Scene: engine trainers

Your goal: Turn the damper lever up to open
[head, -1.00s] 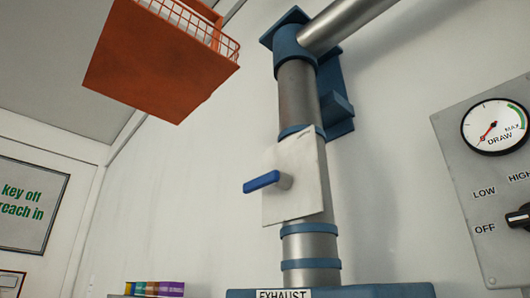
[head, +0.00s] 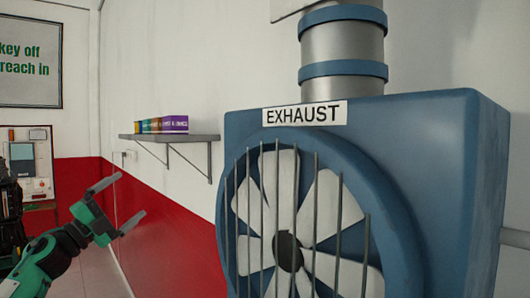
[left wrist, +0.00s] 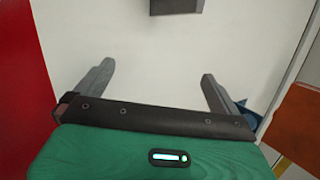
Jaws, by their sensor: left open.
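The damper lever is out of view in the head view; only the bottom edge of its white plate (head: 288,8) shows at the top. Below it a grey duct pipe (head: 341,50) with blue bands runs down into the blue EXHAUST fan housing (head: 440,150). My left gripper (head: 131,195) is at lower left, left of the fan and below the wall shelf, open and empty. In the left wrist view its two fingers (left wrist: 158,72) stand wide apart with white wall beyond. My right gripper is not in view.
A wall shelf (head: 180,137) with small coloured boxes (head: 163,125) sticks out left of the fan. The fan has a barred guard (head: 257,215). An orange object (left wrist: 295,130) shows at the right of the left wrist view. White wall is clear above the shelf.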

